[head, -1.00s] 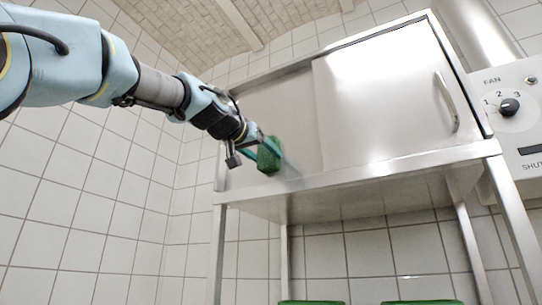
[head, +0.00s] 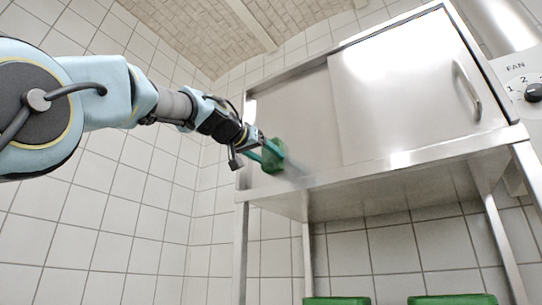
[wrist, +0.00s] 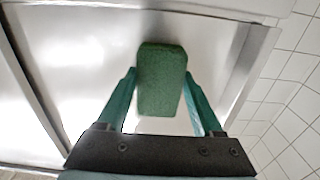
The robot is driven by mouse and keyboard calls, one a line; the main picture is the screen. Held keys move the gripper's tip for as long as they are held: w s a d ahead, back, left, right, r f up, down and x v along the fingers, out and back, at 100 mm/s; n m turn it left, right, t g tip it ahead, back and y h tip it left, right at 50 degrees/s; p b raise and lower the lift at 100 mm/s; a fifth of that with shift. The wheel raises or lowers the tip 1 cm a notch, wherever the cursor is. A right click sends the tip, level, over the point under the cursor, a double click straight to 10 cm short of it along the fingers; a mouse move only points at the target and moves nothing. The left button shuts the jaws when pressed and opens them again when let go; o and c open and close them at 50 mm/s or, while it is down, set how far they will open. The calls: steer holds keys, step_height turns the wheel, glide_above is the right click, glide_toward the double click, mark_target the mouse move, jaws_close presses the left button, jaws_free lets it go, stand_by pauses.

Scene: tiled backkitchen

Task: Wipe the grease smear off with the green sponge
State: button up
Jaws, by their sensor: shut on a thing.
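The green sponge (head: 273,155) is clamped between the fingers of my gripper (head: 264,152), in front of the left, bare part of the steel cabinet (head: 305,110). In the wrist view the sponge (wrist: 161,78) stands between both green fingers, with its far end toward the steel panel. I cannot tell whether it touches the panel. A faint grey, blurred patch (head: 297,177) shows just right of and below the sponge, near the cabinet's lower edge. I cannot tell whether it is the grease smear or a shadow or reflection. The sponge hides the steel behind it.
A sliding door (head: 410,90) with a bar handle (head: 467,90) covers the cabinet's right part. A fan control panel (head: 525,85) is at far right. Steel legs carry the cabinet. Green-topped things (head: 452,299) stand below. Tiled wall (head: 130,200) is at left.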

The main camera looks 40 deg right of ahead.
steer(key=shift+w+f, duration=0.1)
steer(key=shift+a+f+b, duration=0.1)
steer(key=shift+a+b, duration=0.35)
steer(key=shift+b+v, duration=1.2)
steer(key=shift+v, duration=1.3)
steer(key=shift+b+v, duration=0.75)
steer(key=shift+v, duration=0.75)
